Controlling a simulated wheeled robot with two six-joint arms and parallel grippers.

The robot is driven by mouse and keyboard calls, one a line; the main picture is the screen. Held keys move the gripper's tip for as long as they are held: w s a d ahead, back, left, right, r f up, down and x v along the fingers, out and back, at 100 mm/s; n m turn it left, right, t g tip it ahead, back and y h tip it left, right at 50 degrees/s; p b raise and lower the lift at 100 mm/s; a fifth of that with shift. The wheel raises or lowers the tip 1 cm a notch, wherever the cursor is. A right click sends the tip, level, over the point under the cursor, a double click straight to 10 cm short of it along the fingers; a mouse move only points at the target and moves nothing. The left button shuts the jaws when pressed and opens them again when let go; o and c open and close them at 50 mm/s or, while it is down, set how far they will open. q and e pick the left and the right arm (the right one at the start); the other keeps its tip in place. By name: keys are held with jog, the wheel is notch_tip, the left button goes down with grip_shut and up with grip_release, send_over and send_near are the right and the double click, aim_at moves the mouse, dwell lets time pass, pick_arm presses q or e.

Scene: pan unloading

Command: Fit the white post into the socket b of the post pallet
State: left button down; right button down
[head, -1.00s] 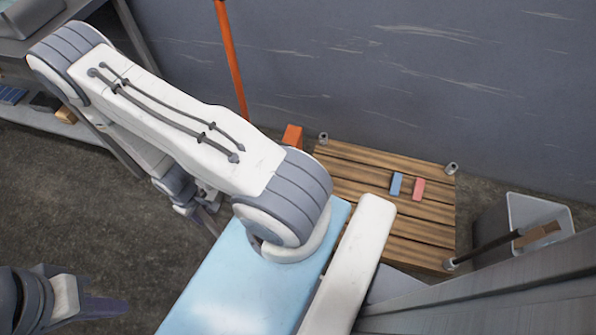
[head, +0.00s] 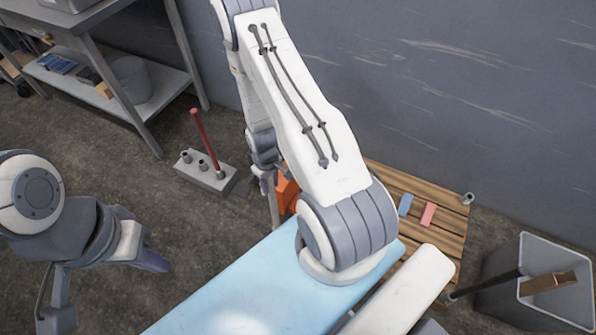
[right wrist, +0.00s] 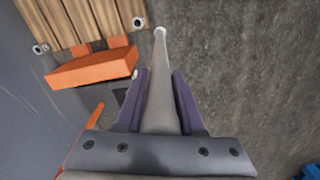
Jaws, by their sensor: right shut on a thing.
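The post pallet (head: 450,215) is a slatted wooden platform by the wall in the head view, partly hidden behind my right arm. A grey corner socket (head: 468,198) shows at its far right; I cannot read which socket is b. A dark post (head: 487,284) rises near its front right corner. In the right wrist view my right gripper (right wrist: 161,76) is shut on the white post (right wrist: 160,92), which points away from the jaws. Its tip appears beside a pallet corner socket (right wrist: 137,22); contact cannot be judged. My left gripper (head: 150,258) is at lower left, its jaw opening unclear.
An orange block (right wrist: 95,68) sits beside the pallet. Blue (head: 405,204) and pink (head: 428,214) blocks lie on the slats. A grey holder (head: 208,177) with a red post stands on the floor. A grey bin (head: 500,280) is at right; a shelf table (head: 130,75) at upper left.

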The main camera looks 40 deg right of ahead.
jog(key=d+f+n+b, duration=0.1)
jog(key=d+f+b, duration=0.3)
jog(key=d, duration=0.6)
jog(key=shift+s+f+b, duration=0.2)
jog(key=shift+s+b, duration=0.05)
jog(key=shift+b, duration=0.9)
jog(key=shift+s+p, duration=0.1)
jog(key=shift+p, duration=0.35)
dwell(0.9)
